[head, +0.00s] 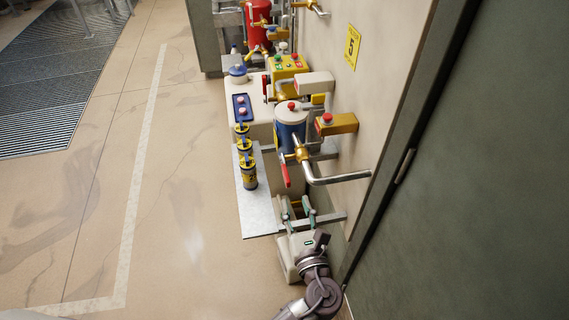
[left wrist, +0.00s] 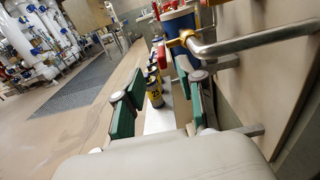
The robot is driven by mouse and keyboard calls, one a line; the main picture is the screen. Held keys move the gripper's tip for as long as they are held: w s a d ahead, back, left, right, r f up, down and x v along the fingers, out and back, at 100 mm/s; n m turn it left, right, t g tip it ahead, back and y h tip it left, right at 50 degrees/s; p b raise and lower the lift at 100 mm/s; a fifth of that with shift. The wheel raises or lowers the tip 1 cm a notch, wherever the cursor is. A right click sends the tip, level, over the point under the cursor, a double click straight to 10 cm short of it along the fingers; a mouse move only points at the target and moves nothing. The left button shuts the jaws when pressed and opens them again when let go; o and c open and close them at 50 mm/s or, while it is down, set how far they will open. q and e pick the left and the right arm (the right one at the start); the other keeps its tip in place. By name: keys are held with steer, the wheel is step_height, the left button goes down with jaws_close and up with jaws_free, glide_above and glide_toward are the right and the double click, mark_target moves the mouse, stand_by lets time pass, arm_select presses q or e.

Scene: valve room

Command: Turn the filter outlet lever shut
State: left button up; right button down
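The filter is a blue cylinder (head: 290,135) with a pale lid on the wall bench. A brass valve (head: 300,153) sits at its outlet, where a steel pipe (head: 340,179) runs right to the wall. The red lever (head: 285,174) points down in the head view, at an angle to that pipe. In the left wrist view the brass valve (left wrist: 181,40) and pipe are at the top, with a red strip (left wrist: 161,55) beside them that may be the lever. My left gripper (head: 297,206) is open and empty below the lever, apart from it; its green-padded fingers (left wrist: 158,90) are spread. My right gripper is not in view.
Several yellow-and-black canisters (head: 248,174) stand on the grey shelf (head: 254,213) left of the lever. A yellow box with a red button (head: 337,123) is on the wall above the pipe. A dark door (head: 470,190) is at right. Open floor (head: 180,200) is at left.

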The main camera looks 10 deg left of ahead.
mark_target(284, 166)
arm_select(q)
steer(key=p+x, duration=0.1)
steer(key=x, duration=1.2)
steer(key=shift+w+a+f+p, duration=0.1)
steer(key=shift+w+f+p, duration=0.15)
steer(key=shift+p, duration=0.1)
jaws_close()
